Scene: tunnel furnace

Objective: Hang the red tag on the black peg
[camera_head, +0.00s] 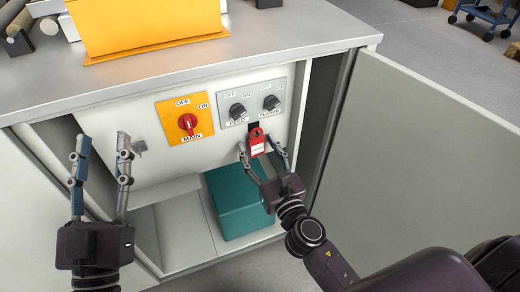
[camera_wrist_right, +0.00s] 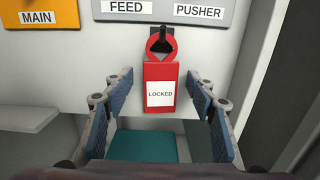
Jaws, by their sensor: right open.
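The red tag (camera_head: 257,146) is on the cabinet panel, below the feed and pusher switches. In the right wrist view the tag (camera_wrist_right: 160,76) hangs upright with a white "LOCKED" label, and its ring is around the black peg (camera_wrist_right: 160,43). The peg (camera_head: 253,126) shows as a small dark shape above the tag in the head view. My right gripper (camera_head: 256,144) is open, with a finger on each side of the tag; the right wrist view shows gaps between fingers and tag. My left gripper (camera_head: 102,150) is open and empty at the left, before the cabinet.
The red main switch (camera_head: 188,122) is on a yellow plate; the black feed knob (camera_head: 237,111) and pusher knob (camera_head: 271,103) are above the tag. A teal box (camera_head: 236,205) stands inside below. The open door (camera_head: 425,150) bounds the right side.

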